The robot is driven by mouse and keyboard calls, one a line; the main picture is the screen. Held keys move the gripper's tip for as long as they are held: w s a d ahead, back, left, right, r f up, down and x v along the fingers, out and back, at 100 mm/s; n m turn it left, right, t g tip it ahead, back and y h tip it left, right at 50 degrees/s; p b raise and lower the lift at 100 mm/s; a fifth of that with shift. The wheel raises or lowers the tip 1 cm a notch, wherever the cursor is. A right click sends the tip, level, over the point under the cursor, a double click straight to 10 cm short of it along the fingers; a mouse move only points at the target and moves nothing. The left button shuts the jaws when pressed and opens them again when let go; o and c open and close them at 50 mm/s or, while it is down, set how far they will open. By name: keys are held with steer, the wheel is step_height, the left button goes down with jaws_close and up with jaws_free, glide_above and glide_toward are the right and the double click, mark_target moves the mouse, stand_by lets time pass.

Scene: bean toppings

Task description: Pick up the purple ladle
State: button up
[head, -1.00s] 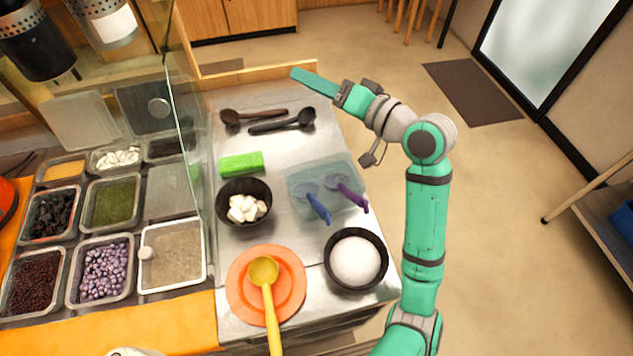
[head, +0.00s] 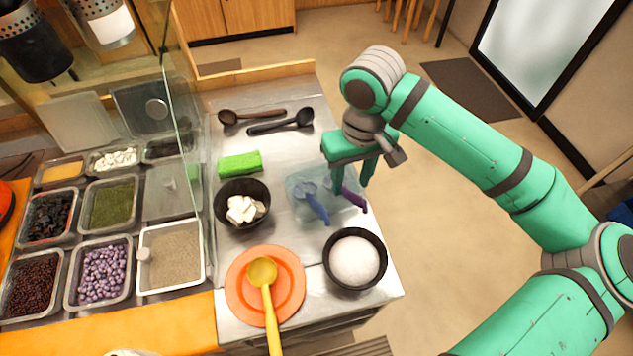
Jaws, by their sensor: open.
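The purple ladle (head: 354,197) lies in a clear shallow tray (head: 298,212) on the steel counter. Its handle points to the lower right, and its upper part is hidden behind my gripper. My gripper (head: 352,186) is open and points down over the right part of the tray, at the purple ladle. One finger overlaps the ladle in the picture; I cannot tell whether they touch. A blue ladle (head: 314,204) lies in the same tray, just left of the purple one.
A black bowl of white cubes (head: 242,204) is left of the tray. A black bowl of white powder (head: 355,258) is below it. An orange plate (head: 292,298) holds a yellow ladle (head: 265,280). Two dark spoons (head: 282,123) and a green block (head: 240,163) lie farther back.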

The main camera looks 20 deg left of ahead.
mark_target(351, 196)
steer(key=shift+d+f, duration=0.3)
steer(key=shift+d, duration=0.05)
step_height(351, 196, down, 5)
steer(key=shift+r, duration=0.1)
steer(key=shift+s+d+f, duration=0.1)
steer(key=shift+d+f, duration=0.05)
steer(key=shift+f, duration=1.2)
steer(key=shift+s+d+f, duration=0.1)
steer(key=shift+f, duration=1.25)
